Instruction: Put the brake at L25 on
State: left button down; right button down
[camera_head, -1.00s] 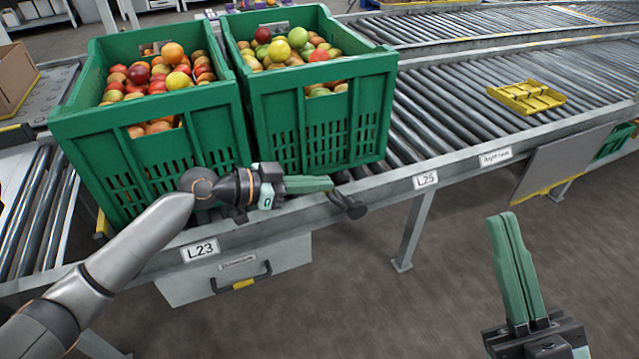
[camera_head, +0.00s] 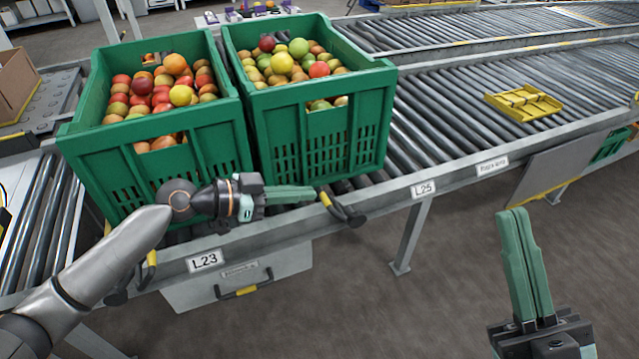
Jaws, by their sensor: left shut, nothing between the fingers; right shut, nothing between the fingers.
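The L25 label (camera_head: 423,189) is on the front rail of the roller conveyor. To its left a brake lever (camera_head: 343,211) with a yellow band and a black knob sticks out from the rail, slanting down toward me. My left gripper (camera_head: 313,193) is shut and empty, in front of the green crates. Its fingertips point right and end just left of the lever's yellow band; whether they touch it I cannot tell. My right gripper (camera_head: 516,212) is shut and empty, pointing up over the floor at the lower right, away from the lever.
Another similar lever (camera_head: 151,265) is left of the L23 label (camera_head: 205,260). A yellow tray (camera_head: 524,101) lies on the rollers farther right.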

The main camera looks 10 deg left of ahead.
pick_arm(q)
jog(key=shift+s+a+f, duration=0.1)
jog(key=shift+s+a, duration=0.55)
jog(key=shift+a, duration=0.25)
jog(key=shift+s+a+f, duration=0.1)
jog(key=shift+s+a, duration=0.5)
jog(key=shift+a, duration=0.25)
pick_arm(e)
jog(key=shift+w+f, duration=0.1)
jog(key=shift+f, duration=0.1)
jog(key=shift+f, duration=0.1)
